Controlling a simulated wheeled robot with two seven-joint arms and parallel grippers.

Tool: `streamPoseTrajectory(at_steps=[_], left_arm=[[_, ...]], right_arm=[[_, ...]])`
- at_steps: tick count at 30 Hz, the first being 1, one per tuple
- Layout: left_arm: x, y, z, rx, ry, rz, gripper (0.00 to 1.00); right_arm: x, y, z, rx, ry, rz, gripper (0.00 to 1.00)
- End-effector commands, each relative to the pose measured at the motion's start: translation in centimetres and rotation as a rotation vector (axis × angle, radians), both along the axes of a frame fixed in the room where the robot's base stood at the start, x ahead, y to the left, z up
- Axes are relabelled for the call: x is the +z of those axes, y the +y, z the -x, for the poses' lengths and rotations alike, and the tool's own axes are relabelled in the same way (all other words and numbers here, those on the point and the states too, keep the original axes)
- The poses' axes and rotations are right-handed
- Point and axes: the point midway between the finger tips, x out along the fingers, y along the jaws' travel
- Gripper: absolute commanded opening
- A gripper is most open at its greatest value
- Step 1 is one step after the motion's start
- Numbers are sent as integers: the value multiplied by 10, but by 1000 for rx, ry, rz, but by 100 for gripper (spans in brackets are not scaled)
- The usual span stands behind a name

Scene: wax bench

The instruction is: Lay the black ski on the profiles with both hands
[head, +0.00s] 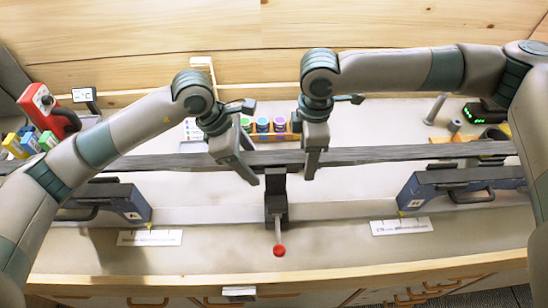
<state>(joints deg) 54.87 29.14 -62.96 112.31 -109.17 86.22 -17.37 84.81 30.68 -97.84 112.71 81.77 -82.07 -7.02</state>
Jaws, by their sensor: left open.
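The black ski (400,154) is a long dark bar running across the bench, nearly level. The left arm covers part of its left half. Its underside shows just above the blue left profile (110,200), blue right profile (450,190) and black central clamp (276,200); I cannot tell whether it touches them. My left gripper (236,166) is open, its fingers pointing down in front of the ski left of the clamp. My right gripper (312,162) points down at the ski right of the clamp. Its finger gap is not clear, and neither grip on the ski can be made out.
The clamp has a lever with a red knob (279,250) at the front. Small coloured jars (263,125) stand in an orange rack behind the ski. A red device (42,105) is at back left, and a black box with green digits (482,113) at back right.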

Motion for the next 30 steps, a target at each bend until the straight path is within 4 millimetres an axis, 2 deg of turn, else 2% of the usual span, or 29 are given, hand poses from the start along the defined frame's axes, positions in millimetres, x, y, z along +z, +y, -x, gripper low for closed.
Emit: streamPoseTrajectory(at_steps=[11, 12, 19, 30], left_arm=[[-5, -2, 0, -1, 0, -1, 56], [-5, -2, 0, -1, 0, -1, 54], [-4, -2, 0, -1, 0, 0, 0], [-2, -2, 0, -1, -1, 1, 0]], right_arm=[[-5, 0, 0, 0, 0, 1, 56], [-5, 0, 0, 0, 0, 1, 54], [-5, 0, 0, 0, 0, 1, 0], [-2, 0, 0, 0, -1, 0, 0]])
